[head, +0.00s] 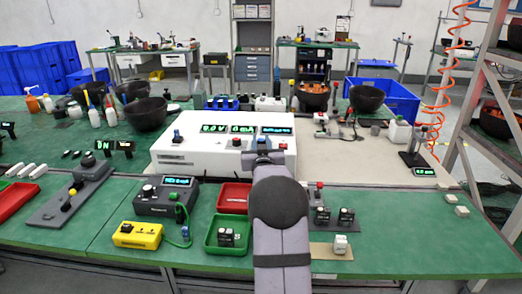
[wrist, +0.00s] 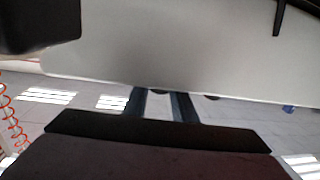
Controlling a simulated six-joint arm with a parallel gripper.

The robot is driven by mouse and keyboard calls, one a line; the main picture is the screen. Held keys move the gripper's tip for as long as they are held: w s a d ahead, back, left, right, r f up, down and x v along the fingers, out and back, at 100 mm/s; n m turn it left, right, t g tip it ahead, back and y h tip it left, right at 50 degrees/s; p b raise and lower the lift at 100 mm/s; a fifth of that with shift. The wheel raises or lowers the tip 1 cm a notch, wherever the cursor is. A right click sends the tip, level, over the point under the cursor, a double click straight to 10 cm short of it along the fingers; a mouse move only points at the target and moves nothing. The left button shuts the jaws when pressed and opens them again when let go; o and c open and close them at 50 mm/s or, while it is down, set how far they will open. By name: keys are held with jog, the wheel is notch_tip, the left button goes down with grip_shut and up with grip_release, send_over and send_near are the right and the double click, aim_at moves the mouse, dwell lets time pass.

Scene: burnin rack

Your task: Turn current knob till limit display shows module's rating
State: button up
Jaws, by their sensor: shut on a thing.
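The white power supply (head: 222,160) stands mid-table in the head view. Its left display (head: 213,128) seems to read 0.0 V, and the one beside it (head: 242,129) seems to read about 0.6 A. The third display (head: 276,130) is too small to read. A dark knob (head: 177,137) sits on the unit's left. My gripper (head: 263,154) is at the unit's right front, shut on a knob mostly hidden by my arm. The wrist view shows a pale surface and dark gripper parts, no readable display. Small modules (head: 226,238) sit in a green tray; their ratings are unreadable.
A dark instrument (head: 166,198) with a lit display and a yellow box (head: 137,235) stand front left. A red tray (head: 234,196) lies near my arm. More small modules (head: 346,216) stand to its right. The green table at front right is mostly clear.

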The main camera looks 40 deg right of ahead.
aim_at(261, 140)
jog(key=shift+n+t+y+b, duration=0.6)
jog(key=shift+n+y, duration=0.1)
jog(key=shift+y, duration=0.2)
jog(key=o, duration=1)
jog(key=shift+o, duration=0.2)
jog(key=shift+r, duration=0.15)
notch_tip(261, 140, up, 10)
jog(key=shift+f+p, duration=0.1)
jog(key=shift+p, duration=0.55)
